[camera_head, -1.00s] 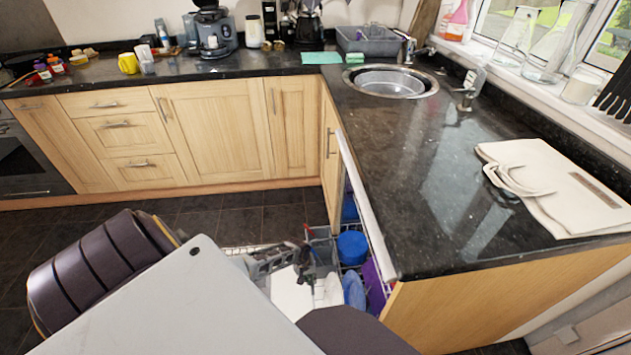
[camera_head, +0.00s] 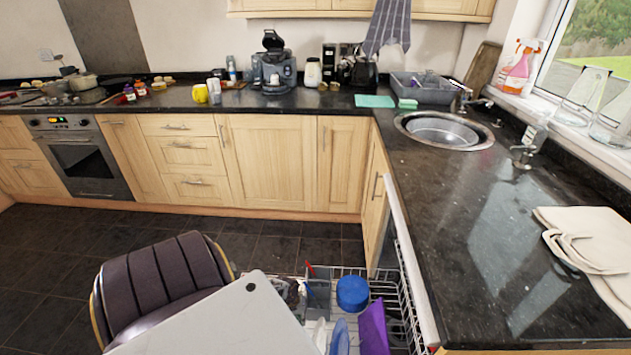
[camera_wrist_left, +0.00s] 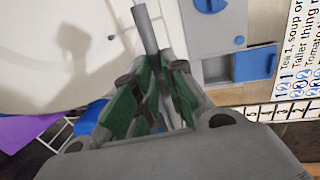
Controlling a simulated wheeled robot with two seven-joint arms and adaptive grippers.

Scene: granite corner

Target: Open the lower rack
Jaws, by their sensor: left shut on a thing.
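The lower rack (camera_head: 409,304) is a white wire basket standing out from the dishwasher opening under the right worktop. It holds a blue tub (camera_head: 352,292), a purple board (camera_head: 373,327) and a blue dish (camera_head: 340,338). My left gripper (camera_head: 293,297) is at the rack's outer side, largely hidden behind my arm in the head view. In the left wrist view its green-padded fingers (camera_wrist_left: 153,90) are closed around a slim grey bar (camera_wrist_left: 146,30). I cannot tell for certain whether the bar is the rack's handle. My right gripper is out of view.
The white panel edge (camera_head: 412,260) and dark worktop (camera_head: 455,230) border the rack on the right. Wooden cabinets (camera_head: 270,160) stand behind. A printed label (camera_wrist_left: 295,60) shows beside the fingers.

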